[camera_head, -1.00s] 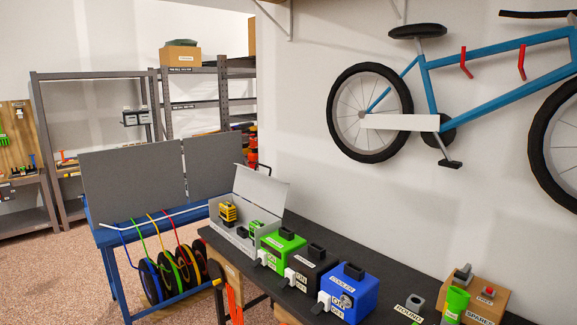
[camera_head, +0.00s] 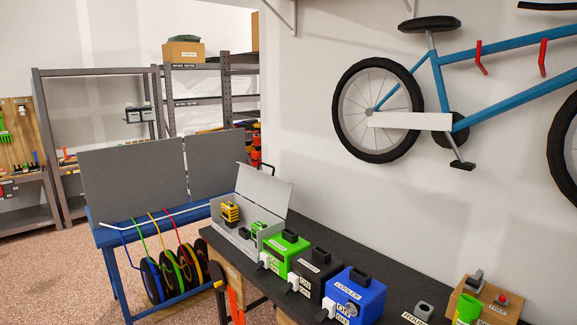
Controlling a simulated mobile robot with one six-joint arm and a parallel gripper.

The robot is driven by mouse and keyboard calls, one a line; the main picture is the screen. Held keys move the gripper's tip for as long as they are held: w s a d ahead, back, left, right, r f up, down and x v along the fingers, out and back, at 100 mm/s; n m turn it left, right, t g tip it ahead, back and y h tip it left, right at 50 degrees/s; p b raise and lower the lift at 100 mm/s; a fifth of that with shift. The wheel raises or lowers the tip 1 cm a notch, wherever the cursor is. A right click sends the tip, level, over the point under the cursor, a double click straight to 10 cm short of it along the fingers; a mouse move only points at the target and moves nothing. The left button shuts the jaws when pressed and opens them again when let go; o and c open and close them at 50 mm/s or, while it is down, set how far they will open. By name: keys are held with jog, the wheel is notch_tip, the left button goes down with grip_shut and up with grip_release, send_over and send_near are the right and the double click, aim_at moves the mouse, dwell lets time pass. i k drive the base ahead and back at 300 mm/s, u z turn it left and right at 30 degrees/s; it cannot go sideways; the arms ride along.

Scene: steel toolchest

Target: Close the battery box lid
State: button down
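The battery box (camera_head: 226,238) is a light grey box at the left end of the black workbench. Its lid (camera_head: 263,188) stands open, tilted up and back at the rear. Inside are a yellow-and-black battery (camera_head: 230,212), a green one (camera_head: 257,227) and a small dark item between them. My gripper is not in view.
Right of the box stand a green unit (camera_head: 285,257), a black unit (camera_head: 316,264) and a blue unit (camera_head: 362,294) on the black bench (camera_head: 400,290). A blue cable-reel bench (camera_head: 107,238) stands left. A bicycle (camera_head: 440,90) hangs above. Floor at lower left is clear.

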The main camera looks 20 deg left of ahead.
aim_at(272, 192)
jog(key=z, duration=0.1)
jog(key=k, duration=1.05)
jog(key=u, duration=0.8)
jog(key=i, duration=1.05)
